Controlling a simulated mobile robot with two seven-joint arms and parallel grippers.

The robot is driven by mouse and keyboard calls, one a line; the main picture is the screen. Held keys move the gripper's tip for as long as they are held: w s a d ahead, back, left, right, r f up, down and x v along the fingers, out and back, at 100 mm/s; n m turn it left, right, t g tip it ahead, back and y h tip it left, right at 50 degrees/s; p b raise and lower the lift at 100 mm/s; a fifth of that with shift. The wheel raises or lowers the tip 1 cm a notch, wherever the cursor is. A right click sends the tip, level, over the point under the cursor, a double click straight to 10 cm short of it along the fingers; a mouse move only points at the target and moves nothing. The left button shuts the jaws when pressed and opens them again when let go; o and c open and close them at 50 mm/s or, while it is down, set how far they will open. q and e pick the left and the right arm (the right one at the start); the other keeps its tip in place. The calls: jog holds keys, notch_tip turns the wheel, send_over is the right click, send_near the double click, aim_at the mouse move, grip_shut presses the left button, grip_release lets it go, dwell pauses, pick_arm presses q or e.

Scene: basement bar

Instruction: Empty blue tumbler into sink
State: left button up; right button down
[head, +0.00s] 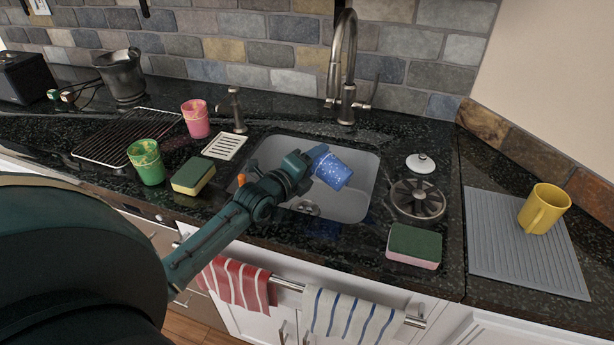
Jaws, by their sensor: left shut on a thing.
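The blue tumbler (333,171) has white speckles and is held tilted over the sink (361,201). My left gripper (308,163) is shut on the tumbler, which sticks out to its right, above the basin. The sink is a grey basin set in the dark counter, and its drain shows below the gripper. The inside of the tumbler is hard to make out, so I cannot tell whether anything is in it. My right gripper is not in view.
A tall faucet (345,75) stands behind the sink. Green (147,163) and pink (196,120) tumblers and a sponge (193,176) stand to the left. Another sponge (414,246), a round metal rack (418,199) and a yellow mug (543,208) on a grey mat (500,235) are right.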

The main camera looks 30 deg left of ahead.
pick_arm(q)
jog(key=shift+w+a+r+n, duration=0.1)
jog(key=shift+a+r+n, duration=0.5)
jog(key=shift+a+r, duration=0.05)
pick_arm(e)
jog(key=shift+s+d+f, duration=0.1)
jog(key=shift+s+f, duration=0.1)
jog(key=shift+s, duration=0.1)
pick_arm(q)
jog(key=shift+d, duration=0.25)
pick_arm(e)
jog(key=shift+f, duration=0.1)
pick_arm(q)
jog(key=shift+n+h, duration=0.3)
jog(key=shift+n, duration=0.3)
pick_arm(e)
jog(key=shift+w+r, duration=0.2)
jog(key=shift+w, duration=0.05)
pick_arm(q)
jog(key=shift+r, duration=0.25)
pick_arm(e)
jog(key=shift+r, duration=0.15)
pick_arm(q)
jog(key=shift+r+n+p, duration=0.1)
jog(key=shift+n+p, duration=0.2)
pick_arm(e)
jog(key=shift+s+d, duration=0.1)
